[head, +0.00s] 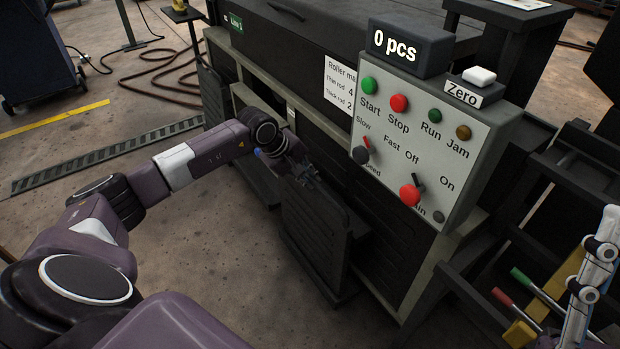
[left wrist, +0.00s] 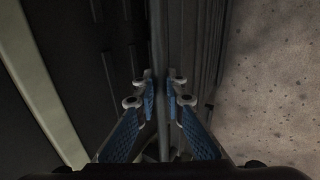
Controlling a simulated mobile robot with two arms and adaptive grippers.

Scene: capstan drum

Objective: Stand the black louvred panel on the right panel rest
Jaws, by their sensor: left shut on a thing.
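The black louvred panel (head: 314,240) is upright beside the front of the dark machine in the head view. My left gripper (head: 306,178) is at its top edge. In the left wrist view the blue-padded fingers (left wrist: 161,105) are shut on the panel's thin edge (left wrist: 158,45), one finger pair on each side. A low black ledge, seemingly the right panel rest (head: 347,293), is at the panel's foot. I cannot tell whether the panel's lower edge touches it.
The control box (head: 430,150) with buttons and knobs juts out right of the panel. An open bay (head: 250,98) shows left of my gripper. Red- and green-handled tools (head: 522,278) lie at the right. The concrete floor (head: 205,235) left of the panel is clear.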

